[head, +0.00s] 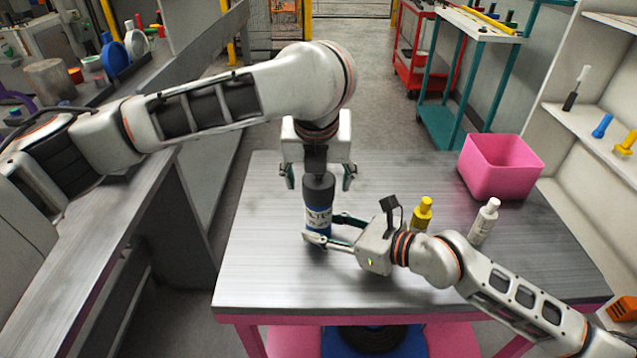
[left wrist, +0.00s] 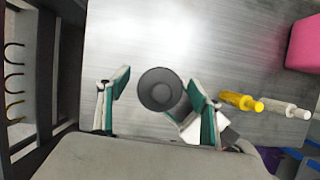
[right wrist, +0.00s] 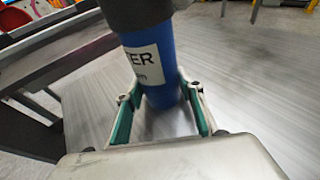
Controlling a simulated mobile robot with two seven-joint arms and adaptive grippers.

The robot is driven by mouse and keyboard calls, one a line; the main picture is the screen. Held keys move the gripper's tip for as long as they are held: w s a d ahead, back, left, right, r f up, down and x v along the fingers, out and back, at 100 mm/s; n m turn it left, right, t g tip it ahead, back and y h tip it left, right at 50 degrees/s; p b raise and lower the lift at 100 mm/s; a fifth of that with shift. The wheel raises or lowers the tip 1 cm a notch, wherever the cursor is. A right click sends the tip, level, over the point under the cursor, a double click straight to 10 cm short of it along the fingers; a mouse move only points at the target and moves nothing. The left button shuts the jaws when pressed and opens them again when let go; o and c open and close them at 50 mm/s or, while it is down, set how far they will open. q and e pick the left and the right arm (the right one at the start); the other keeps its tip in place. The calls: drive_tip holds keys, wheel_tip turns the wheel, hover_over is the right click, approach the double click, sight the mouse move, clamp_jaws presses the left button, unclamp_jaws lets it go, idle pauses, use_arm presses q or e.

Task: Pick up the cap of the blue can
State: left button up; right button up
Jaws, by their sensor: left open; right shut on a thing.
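The blue can (head: 317,214) stands upright on the table with a white label; its dark grey cap (head: 319,187) is on top. My left gripper (head: 318,176) points down over the can, open, with a finger on either side of the cap. In the left wrist view the round cap (left wrist: 160,89) lies between the spread fingers, nearer the right one. My right gripper (head: 322,229) comes in from the side and is shut on the can's lower body. In the right wrist view the blue body (right wrist: 164,50) sits between its fingers, and the cap's dark lower part shows at the top edge.
A yellow bottle (head: 422,212) and a white bottle (head: 485,221) stand right of the can, close to my right arm. A pink bin (head: 501,166) is at the table's far right. The table's left and front left surface (head: 258,265) is clear.

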use_arm(q)
drive_tip(key=c, duration=1.1)
drive_tip(key=shift+c, duration=0.2)
use_arm(e)
drive_tip(key=shift+f, duration=0.1)
use_arm(q)
drive_tip(key=shift+r, duration=0.15)
drive_tip(key=shift+r, duration=6.4)
use_arm(e)
drive_tip(key=o, duration=1.1)
drive_tip(key=shift+c, duration=0.2)
drive_tip(key=shift+d, duration=0.1)
